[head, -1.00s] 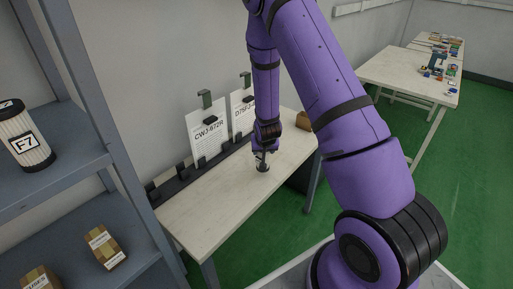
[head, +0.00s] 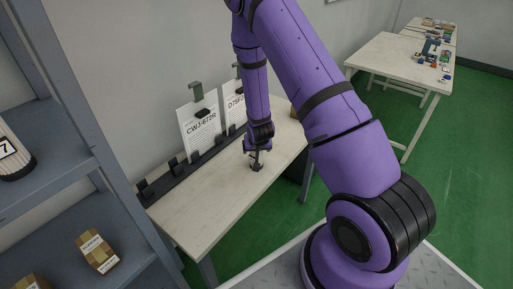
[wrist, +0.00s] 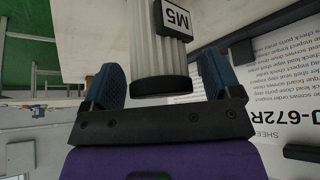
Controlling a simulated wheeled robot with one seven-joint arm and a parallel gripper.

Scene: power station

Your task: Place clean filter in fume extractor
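A white pleated filter (wrist: 163,58) with a black end cap and a label reading M5 shows in the wrist view. It lies across the space between my two blue finger pads, with narrow gaps at both sides of its cap. Its far end runs out of the picture. My gripper (wrist: 160,80) looks open, the fingers spread wide. In the head view my gripper (head: 257,158) points down low over the white table; the filter cannot be made out clearly there. Another pleated filter (head: 14,150), its label cut off, stands on the shelf at left. No fume extractor can be identified.
A grey shelf unit (head: 90,163) with small brown boxes (head: 97,250) stands at left. A white table (head: 215,197) runs along the wall with a black clip rail (head: 165,180) and hanging sheets (head: 200,130). Another table (head: 385,60) with small parts is at back right. Green floor is clear between.

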